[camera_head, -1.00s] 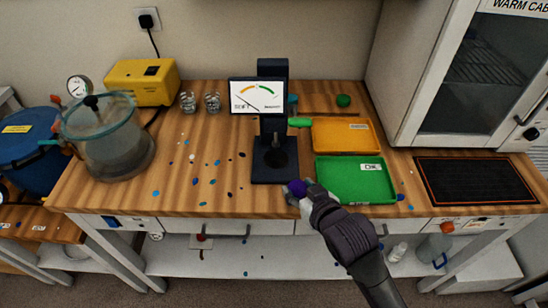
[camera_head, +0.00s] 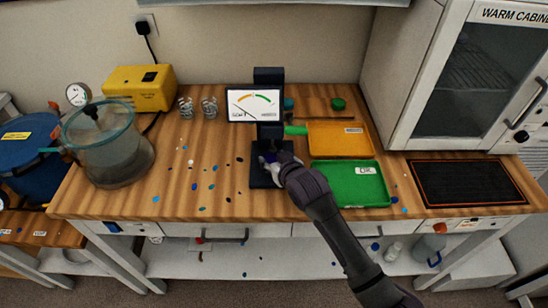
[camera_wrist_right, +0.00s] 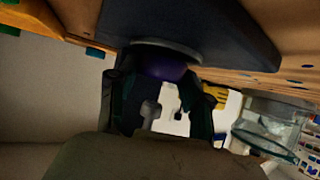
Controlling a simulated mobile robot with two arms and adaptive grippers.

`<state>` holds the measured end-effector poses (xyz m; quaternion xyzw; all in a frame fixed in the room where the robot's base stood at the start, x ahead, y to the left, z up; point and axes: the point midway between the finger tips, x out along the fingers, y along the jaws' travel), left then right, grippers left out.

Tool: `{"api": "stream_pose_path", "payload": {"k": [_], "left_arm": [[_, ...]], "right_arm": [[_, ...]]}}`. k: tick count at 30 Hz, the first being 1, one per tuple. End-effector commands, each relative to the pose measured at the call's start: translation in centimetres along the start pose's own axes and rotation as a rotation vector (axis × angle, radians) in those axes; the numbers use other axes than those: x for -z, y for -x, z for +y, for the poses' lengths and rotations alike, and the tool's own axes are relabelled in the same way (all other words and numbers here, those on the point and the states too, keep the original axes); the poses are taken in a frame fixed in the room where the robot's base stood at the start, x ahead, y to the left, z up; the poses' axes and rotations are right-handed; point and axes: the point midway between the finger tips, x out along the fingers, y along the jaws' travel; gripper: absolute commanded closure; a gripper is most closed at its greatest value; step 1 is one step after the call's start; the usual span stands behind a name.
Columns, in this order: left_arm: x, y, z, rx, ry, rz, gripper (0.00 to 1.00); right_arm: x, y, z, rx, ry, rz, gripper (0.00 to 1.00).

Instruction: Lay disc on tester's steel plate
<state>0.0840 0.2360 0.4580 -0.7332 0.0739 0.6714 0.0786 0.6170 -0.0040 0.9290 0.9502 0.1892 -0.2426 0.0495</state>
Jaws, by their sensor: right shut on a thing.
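The tester (camera_head: 268,76) is a dark stand with a white dial face and a dark base (camera_head: 258,182) on the bench. My right gripper (camera_head: 272,168) is over its base, below the dial head, shut on a purple disc (camera_head: 270,158). In the right wrist view the purple disc (camera_wrist_right: 162,66) sits between the two dark fingers (camera_wrist_right: 160,95). It lies against or very close to a grey round rim (camera_wrist_right: 190,54), likely the steel plate; I cannot tell whether they touch. Most of the plate is hidden. My left gripper is not in view.
An orange tray (camera_head: 366,140) and a green tray (camera_head: 325,190) lie right of the tester. A clear pressure pot (camera_head: 118,160) stands at left and a black mat (camera_head: 470,182) at right. Coloured spots or small pieces dot the wood left of the tester.

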Motion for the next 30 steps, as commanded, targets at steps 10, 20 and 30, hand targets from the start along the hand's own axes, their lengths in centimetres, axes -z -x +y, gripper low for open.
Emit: {"api": "stream_pose_path", "payload": {"k": [10,20,30], "left_arm": [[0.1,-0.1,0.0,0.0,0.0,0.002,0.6],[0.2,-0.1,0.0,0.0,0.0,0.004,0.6],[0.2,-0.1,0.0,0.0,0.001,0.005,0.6]], "right_arm": [[-0.2,-0.1,0.0,0.0,0.0,0.0,0.42],[-0.3,-0.1,0.0,0.0,0.0,0.0,0.25],[-0.1,2.5,0.0,0.0,0.0,0.001,0.25]]}}
